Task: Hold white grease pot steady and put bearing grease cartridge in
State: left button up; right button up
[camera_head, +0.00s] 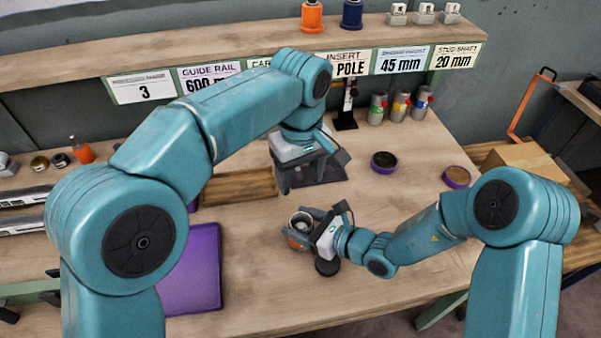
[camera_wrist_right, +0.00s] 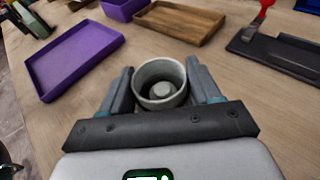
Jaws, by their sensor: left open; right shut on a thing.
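My right gripper (camera_head: 303,230) is shut on a round, open, pale grey-white pot, which I take to be the white grease pot (camera_head: 300,220). In the right wrist view the pot (camera_wrist_right: 160,104) sits upright between the two fingers, with a round knob-like shape inside. My left gripper (camera_head: 300,184) is open, pointing down behind the pot, above a dark tray. I see nothing between its fingers, though its body hides part of that space. I cannot make out the bearing grease cartridge for certain.
A purple tray (camera_head: 192,270) and a wooden tray (camera_head: 238,187) lie to the left. Two round purple tins (camera_head: 384,162) (camera_head: 457,178) stand right. Spray cans (camera_head: 400,107) line the back under a labelled shelf (camera_head: 240,58). The bench front is mostly clear.

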jog(key=shift+s+f, duration=0.15)
jog(key=shift+f, duration=0.05)
jog(key=o, duration=1.1)
jog(key=shift+o, duration=0.5)
jog(key=shift+r, duration=0.1)
